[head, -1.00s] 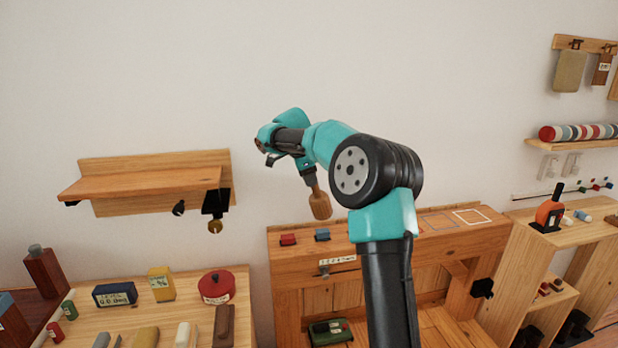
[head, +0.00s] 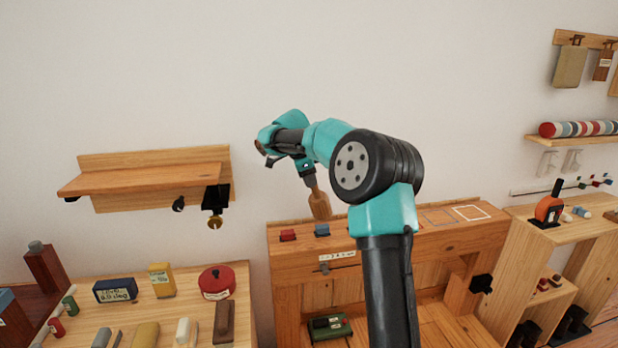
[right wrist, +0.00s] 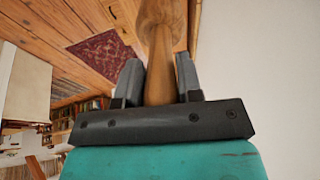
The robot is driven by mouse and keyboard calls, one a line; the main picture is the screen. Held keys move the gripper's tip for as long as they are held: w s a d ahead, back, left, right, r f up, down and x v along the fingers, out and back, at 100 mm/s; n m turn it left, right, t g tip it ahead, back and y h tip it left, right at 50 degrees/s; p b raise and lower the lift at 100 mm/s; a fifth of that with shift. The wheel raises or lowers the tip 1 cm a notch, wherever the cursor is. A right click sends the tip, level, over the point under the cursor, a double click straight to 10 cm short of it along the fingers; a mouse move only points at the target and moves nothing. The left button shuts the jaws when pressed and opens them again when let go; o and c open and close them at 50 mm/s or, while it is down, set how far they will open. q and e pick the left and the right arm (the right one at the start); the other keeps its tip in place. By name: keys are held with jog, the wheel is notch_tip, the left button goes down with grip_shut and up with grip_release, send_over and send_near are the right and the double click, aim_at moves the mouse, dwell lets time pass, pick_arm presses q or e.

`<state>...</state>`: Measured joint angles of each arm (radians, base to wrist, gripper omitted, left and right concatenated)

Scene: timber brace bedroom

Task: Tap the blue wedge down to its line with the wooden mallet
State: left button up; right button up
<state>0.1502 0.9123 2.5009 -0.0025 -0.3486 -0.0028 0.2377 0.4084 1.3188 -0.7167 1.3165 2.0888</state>
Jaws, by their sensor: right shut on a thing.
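The blue wedge (head: 322,230) sticks up from the top of the wooden bench frame (head: 400,243), beside a red wedge (head: 288,235). Its line is too small to make out. My right gripper (head: 309,179) is shut on the handle of the wooden mallet (head: 320,205), whose head hangs down just above and beside the blue wedge, seemingly apart from it. In the right wrist view the mallet handle (right wrist: 160,70) sits between both fingers (right wrist: 157,84). My left gripper is not in view.
A wooden wall shelf (head: 145,180) with black brackets hangs at left. A table (head: 185,310) with a red round tin (head: 217,281) and small blocks stands at lower left. A green box (head: 329,327) lies inside the bench frame. An orange tool (head: 549,208) stands at right.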

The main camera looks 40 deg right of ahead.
notch_tip(320, 180, down, 4)
jog(key=shift+r, duration=2.35)
